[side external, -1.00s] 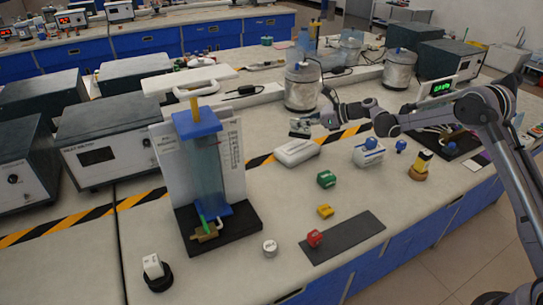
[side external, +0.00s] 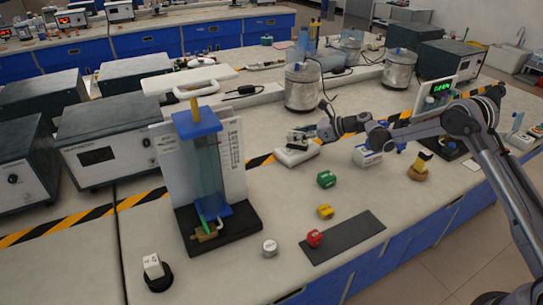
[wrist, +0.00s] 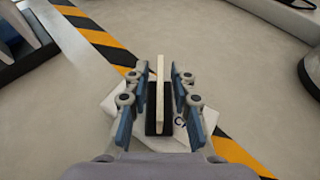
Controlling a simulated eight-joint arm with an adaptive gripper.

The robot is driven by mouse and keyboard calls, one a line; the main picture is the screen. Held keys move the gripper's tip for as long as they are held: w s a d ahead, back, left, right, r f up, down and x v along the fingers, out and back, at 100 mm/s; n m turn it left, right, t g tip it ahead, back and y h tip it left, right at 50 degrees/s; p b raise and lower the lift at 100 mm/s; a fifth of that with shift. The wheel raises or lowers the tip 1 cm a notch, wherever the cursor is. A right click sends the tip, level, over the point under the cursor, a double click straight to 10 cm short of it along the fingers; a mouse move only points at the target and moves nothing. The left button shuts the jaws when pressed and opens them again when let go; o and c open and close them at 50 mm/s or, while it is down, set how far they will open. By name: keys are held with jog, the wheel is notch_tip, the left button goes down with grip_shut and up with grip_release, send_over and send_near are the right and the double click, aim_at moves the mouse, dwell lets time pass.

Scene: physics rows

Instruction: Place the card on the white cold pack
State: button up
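The white cold pack (side external: 297,154) lies flat on the bench in the side external view, at the black-and-yellow floor-style tape. It also shows in the wrist view (wrist: 120,99), beneath the fingers, with part of its dark lettering visible. My gripper (side external: 299,136) is directly over the pack, very low. Whether the card's lower edge touches the pack cannot be told.
A blue-topped column apparatus (side external: 208,165) stands left of the pack. Green (side external: 326,179), yellow (side external: 325,211) and red (side external: 314,238) blocks lie in front.

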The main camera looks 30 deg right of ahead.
jog(key=shift+r, duration=0.2)
jog(key=v, duration=1.2)
jog(key=s+a+r+n+g+h, duration=0.1)
jog(key=s+a+r+n+h, duration=0.1)
jog(key=s+a+r+n, duration=0.35)
jog(key=s+a+r+n+g+h, duration=0.15)
jog(key=s+r+n, duration=0.25)
jog(key=s+n, duration=0.4)
jog(key=s+f+n+h, duration=0.2)
jog(key=s+n+h, duration=0.4)
jog(key=s+n, duration=0.7)
jog(key=s, duration=0.8)
jog(key=shift+s+f, duration=0.2)
jog(key=shift+d+n, duration=0.1)
jog(key=shift+n, duration=0.15)
